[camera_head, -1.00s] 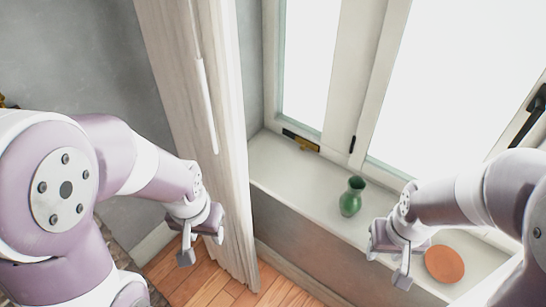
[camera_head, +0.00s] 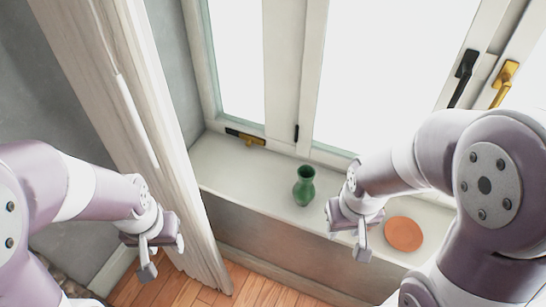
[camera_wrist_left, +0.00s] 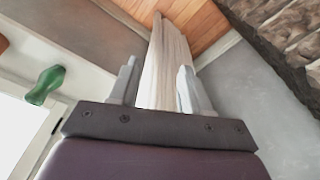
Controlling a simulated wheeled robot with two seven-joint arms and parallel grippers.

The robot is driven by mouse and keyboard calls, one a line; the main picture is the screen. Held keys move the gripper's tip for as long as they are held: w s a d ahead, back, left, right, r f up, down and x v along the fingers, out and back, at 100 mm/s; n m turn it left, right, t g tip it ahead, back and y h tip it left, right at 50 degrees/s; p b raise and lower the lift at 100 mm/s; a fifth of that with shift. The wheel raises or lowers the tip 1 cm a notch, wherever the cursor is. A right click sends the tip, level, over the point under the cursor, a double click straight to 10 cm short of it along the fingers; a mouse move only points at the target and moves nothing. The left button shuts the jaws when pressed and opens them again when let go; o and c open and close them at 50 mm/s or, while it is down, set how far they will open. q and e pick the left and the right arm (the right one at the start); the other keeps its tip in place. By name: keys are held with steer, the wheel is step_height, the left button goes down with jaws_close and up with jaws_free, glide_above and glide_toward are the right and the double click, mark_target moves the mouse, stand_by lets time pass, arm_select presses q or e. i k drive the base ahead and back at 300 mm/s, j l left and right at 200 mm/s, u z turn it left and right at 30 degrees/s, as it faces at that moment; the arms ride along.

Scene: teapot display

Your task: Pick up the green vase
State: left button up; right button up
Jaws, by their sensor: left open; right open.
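The green vase (camera_head: 304,187) stands upright on the white window sill, left of my right gripper in the head view. It also shows at the left of the left wrist view (camera_wrist_left: 46,84). My left gripper (camera_head: 163,258) is open and empty, in front of the curtain and well left of the vase. Its two fingers show apart in the left wrist view (camera_wrist_left: 160,88). My right gripper (camera_head: 350,238) is open, close to the right of the vase and apart from it.
An orange-brown round plate (camera_head: 404,234) lies on the window sill (camera_head: 232,168), right of my right gripper. A pale curtain (camera_head: 150,130) hangs at the left. The window (camera_head: 370,75) is behind the sill. Wooden floor (camera_head: 250,288) shows below.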

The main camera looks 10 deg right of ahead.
mark_target(304, 191)
steer(key=i+z, duration=0.35)
steer(key=i+j+z, duration=0.15)
steer(key=z, duration=0.15)
steer(key=i+j+z, duration=0.2)
steer(key=z, duration=0.15)
steer(key=i, duration=0.1)
